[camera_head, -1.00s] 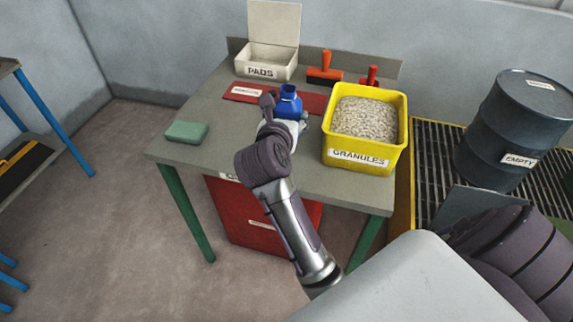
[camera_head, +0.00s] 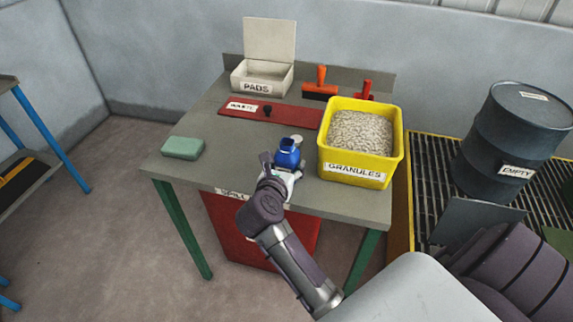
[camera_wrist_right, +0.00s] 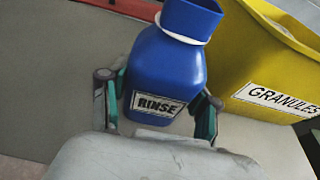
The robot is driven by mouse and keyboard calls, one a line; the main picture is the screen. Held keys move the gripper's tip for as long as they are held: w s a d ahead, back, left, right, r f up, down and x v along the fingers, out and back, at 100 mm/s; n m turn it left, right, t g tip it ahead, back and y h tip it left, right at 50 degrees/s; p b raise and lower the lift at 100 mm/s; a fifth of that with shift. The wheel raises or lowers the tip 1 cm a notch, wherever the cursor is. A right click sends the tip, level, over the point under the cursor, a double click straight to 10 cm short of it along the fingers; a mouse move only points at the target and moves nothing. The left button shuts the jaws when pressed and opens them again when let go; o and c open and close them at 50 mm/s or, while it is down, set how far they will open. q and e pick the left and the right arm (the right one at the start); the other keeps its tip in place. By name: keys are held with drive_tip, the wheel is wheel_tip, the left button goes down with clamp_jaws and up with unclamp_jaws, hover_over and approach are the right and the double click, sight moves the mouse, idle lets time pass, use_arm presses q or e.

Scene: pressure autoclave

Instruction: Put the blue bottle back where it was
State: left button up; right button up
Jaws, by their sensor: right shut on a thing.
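The blue bottle (camera_head: 288,154), labelled RINSE in the right wrist view (camera_wrist_right: 166,75), is upright at the table's front middle, left of the yellow granules box. My right gripper (camera_head: 281,170) is shut on it, with one finger on each side in the right wrist view (camera_wrist_right: 160,98). I cannot tell whether the bottle's base touches the table. A red strip (camera_head: 292,114) with a white label and a small black knob lies behind the bottle. My left gripper is not in view.
The yellow GRANULES box (camera_head: 354,170) stands close to the bottle's right. A white PADS box (camera_head: 262,88) and red-handled tools (camera_head: 320,84) stand at the back. A green block (camera_head: 183,147) lies at left. The tabletop between block and bottle is clear.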

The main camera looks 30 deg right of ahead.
drive_tip(key=shift+f, duration=0.15)
drive_tip(key=o, duration=1.2)
drive_tip(key=shift+o, duration=0.2)
drive_tip(key=shift+r, duration=0.35)
drive_tip(key=p+v, duration=0.1)
drive_tip(key=v, duration=0.6)
drive_tip(key=shift+s+a+f, duration=0.1)
drive_tip(key=shift+s+a, duration=0.05)
drive_tip(key=shift+a, duration=0.05)
